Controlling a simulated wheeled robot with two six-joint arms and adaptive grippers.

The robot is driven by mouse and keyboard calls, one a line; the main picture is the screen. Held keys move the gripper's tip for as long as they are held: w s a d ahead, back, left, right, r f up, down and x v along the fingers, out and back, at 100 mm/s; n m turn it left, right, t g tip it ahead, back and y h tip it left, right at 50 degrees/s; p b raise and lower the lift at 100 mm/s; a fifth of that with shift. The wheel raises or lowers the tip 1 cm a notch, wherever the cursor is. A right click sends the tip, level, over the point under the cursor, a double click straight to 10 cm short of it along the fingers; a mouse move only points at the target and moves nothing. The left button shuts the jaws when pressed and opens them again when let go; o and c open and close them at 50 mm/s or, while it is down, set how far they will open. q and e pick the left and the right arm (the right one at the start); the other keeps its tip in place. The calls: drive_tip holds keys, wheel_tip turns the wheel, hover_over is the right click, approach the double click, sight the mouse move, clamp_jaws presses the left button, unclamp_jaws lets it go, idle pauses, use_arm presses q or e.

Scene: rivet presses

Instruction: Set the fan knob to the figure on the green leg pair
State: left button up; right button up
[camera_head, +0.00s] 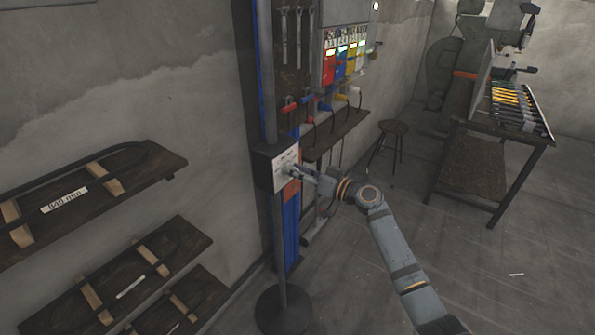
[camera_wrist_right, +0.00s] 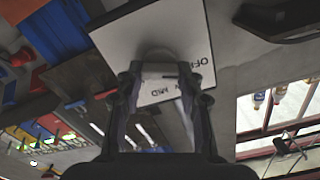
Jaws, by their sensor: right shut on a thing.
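A dark control box (camera_head: 262,168) with a white face plate stands on a grey post left of centre in the head view. My right gripper (camera_head: 297,171) is at the plate, shut on the fan knob. In the right wrist view, the fingers (camera_wrist_right: 164,72) close around the grey knob (camera_wrist_right: 157,56) in front of the white plate (camera_wrist_right: 118,42). The letters "OFF" and "MID" show on the plate; another mark is partly hidden by a finger. The knob's pointer direction cannot be told. I cannot make out a green leg pair. My left gripper is out of view.
A wall board with red, blue and yellow panels (camera_head: 340,62) hangs behind the post, above a narrow shelf (camera_head: 338,135). A stool (camera_head: 393,127) and a tool bench (camera_head: 475,168) stand to the right. Wooden racks (camera_head: 95,190) line the left wall. Floor at lower right is mostly clear.

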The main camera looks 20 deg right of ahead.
drive_tip(key=shift+m, duration=0.4)
drive_tip(key=shift+w+d+f+m+b, duration=0.1)
drive_tip(key=shift+m+b, duration=0.35)
drive_tip(key=shift+m, duration=3.55)
drive_tip(key=o, duration=1.2)
drive_tip(key=shift+c, duration=0.2)
